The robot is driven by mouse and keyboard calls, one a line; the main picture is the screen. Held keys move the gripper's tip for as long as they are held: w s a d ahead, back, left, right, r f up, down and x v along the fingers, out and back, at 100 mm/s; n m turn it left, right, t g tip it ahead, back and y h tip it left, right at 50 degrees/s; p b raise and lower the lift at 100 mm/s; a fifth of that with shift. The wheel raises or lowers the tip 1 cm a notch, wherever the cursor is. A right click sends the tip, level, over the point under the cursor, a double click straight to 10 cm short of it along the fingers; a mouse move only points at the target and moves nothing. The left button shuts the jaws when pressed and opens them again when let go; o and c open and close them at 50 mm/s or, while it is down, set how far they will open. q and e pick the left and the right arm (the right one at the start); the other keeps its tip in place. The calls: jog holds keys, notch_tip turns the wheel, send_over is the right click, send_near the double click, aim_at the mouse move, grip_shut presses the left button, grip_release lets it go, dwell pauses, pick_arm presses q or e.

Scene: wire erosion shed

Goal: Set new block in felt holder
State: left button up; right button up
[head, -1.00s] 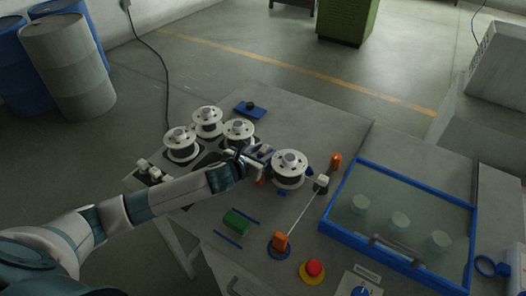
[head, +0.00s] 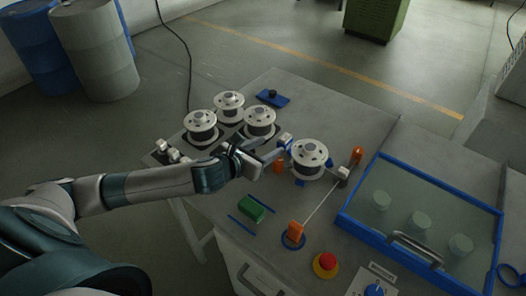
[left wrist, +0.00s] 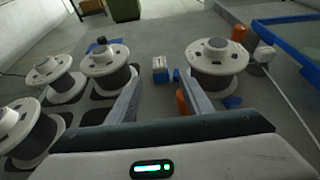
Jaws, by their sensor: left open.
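My left gripper (head: 280,154) is open, between the group of spools and the single wire spool (head: 309,160). In the left wrist view its two fingers stand apart with nothing between their tips. A small pale block with blue beside it (left wrist: 160,70) stands beyond the fingertips, apart from them; in the head view a blue and white piece (head: 285,141) shows by the fingers. Small white blocks (head: 168,152) stand at the table's left edge. A pale block (head: 344,174) is beside the taut wire. I cannot tell which piece is the felt holder. My right gripper is out of view.
Several spools (head: 201,127) stand on dark pads behind my left arm. A green block (head: 251,208) lies between two blue strips. An orange post (head: 295,231), red button (head: 325,263) and blue-framed glass cover (head: 352,218) are at the front and right.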

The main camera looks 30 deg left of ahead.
pick_arm(q)
jog(key=shift+v, duration=0.95)
jog(key=shift+o, duration=0.5)
jog(key=shift+d, duration=0.1)
